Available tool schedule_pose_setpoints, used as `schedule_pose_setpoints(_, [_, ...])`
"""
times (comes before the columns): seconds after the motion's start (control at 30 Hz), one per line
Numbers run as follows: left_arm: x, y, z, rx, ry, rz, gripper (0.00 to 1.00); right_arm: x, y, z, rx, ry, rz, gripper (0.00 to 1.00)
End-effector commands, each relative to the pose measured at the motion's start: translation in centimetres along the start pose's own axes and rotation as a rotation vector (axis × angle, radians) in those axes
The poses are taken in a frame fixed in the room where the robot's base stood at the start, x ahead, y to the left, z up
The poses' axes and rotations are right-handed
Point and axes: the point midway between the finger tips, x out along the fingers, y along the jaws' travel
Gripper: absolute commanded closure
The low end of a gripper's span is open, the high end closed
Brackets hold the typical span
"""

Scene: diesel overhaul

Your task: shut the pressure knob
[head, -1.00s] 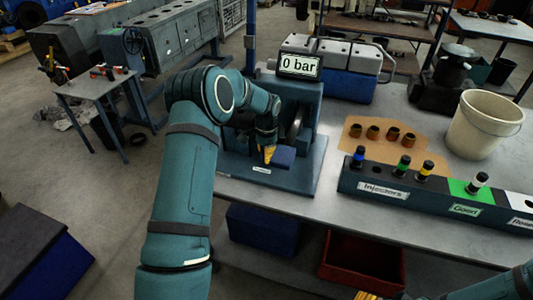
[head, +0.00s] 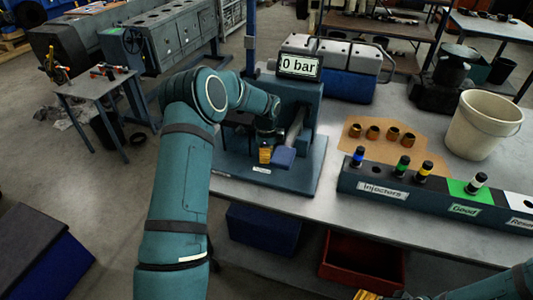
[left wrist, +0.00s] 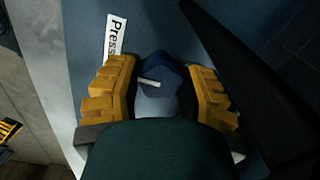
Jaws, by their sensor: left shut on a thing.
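The pressure knob (left wrist: 158,85) is a blue, faceted knob with a white mark line. It shows in the left wrist view between the yellow fingers of my left gripper (left wrist: 160,92), which is shut on it. A white label beginning "Press" (left wrist: 116,37) lies beside it. In the head view my left gripper (head: 265,155) points down at the tester base (head: 309,180), and hides the knob there. The tester's display (head: 299,65) reads 0 bar. My right gripper (head: 366,296) is cut off at the bottom edge of the head view.
A blue block-like handle (head: 284,157) is close to the right of my left gripper. The injector rack (head: 350,187), a cardboard piece (head: 432,152) with several brass parts, and a bucket (head: 482,123) stand to the right. A red bin (head: 355,262) is below the bench.

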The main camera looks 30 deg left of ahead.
Motion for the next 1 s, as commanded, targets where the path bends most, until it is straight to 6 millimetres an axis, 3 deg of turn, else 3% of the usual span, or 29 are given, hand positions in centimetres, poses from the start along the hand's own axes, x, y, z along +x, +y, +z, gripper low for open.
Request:
schedule_pose_setpoints(0.3, [0.2,0.1,0.1,0.001,-0.003,0.005,0.95,0.0,0.0,0.0,0.000,0.000,0.000,0.24])
schedule_pose_setpoints(0.33, [0.2,0.1,0.1,0.001,-0.003,0.005,0.47,0.0,0.0,0.0,0.000,0.000,0.000,0.24])
schedule_pose_setpoints(0.37, [0.2,0.1,0.1,0.001,-0.003,0.005,0.41,0.0,0.0,0.0,0.000,0.000,0.000,0.24])
schedule_pose_setpoints(0.77, [-0.5,0.0,0.0,0.000,-0.001,0.000,0.41,0.0,0.0,0.0,0.000,0.000,0.000,0.24])
schedule_pose_setpoints(1.0, [-4.5,-0.1,0.1,-0.001,-0.001,-0.004,0.41,0.0,0.0,0.0,0.000,0.000,0.000,0.24])
